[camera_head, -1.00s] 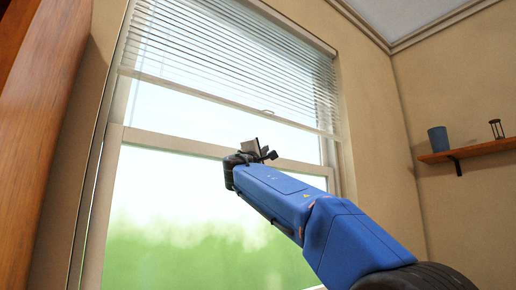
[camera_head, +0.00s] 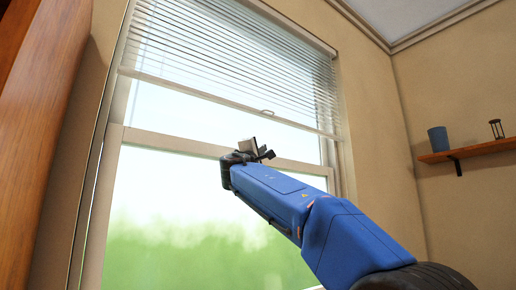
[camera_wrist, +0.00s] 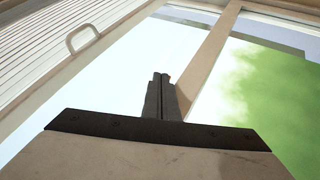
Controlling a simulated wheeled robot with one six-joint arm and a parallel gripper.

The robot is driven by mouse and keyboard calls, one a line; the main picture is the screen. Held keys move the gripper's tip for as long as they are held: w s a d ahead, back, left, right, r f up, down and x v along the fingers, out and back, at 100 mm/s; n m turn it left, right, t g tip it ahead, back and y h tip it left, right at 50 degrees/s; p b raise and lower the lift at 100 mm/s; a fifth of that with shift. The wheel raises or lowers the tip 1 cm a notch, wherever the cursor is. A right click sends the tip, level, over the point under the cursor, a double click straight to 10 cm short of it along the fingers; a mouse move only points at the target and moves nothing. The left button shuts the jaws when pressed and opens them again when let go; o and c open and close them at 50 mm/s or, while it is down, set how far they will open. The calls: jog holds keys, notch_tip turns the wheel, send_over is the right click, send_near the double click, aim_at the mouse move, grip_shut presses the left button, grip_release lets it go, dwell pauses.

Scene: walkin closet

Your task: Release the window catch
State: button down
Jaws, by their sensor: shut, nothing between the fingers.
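The window's pale meeting rail (camera_head: 180,144) runs across the sash, and it also shows in the wrist view (camera_wrist: 212,52). My gripper (camera_head: 266,154) is in front of this rail, right of the window's middle.
A raised blind (camera_head: 235,55) covers the upper window. Its bottom bar has a small loop handle (camera_head: 267,112), seen larger in the wrist view (camera_wrist: 82,37). A brown wooden piece (camera_head: 45,140) stands at left. A shelf (camera_head: 468,150) at right holds a blue cup (camera_head: 438,139) and an hourglass-like object (camera_head: 496,129).

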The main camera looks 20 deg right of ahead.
jog(key=shift+s+a+r, duration=0.1)
jog(key=shift+s+a, duration=0.2)
jog(key=shift+a, duration=0.65)
jog(key=shift+s+a, duration=0.35)
jog(key=shift+a, duration=0.55)
jog(key=shift+s+a+r, duration=0.1)
jog(key=shift+s+a, duration=0.2)
jog(key=shift+a, duration=0.65)
jog(key=a, duration=0.1)
jog(key=s+a, duration=0.1)
jog(key=a, duration=0.2)
jog(key=shift+s+a+r, duration=0.1)
jog(key=shift+s+a, duration=0.2)
jog(key=shift+a, duration=0.05)
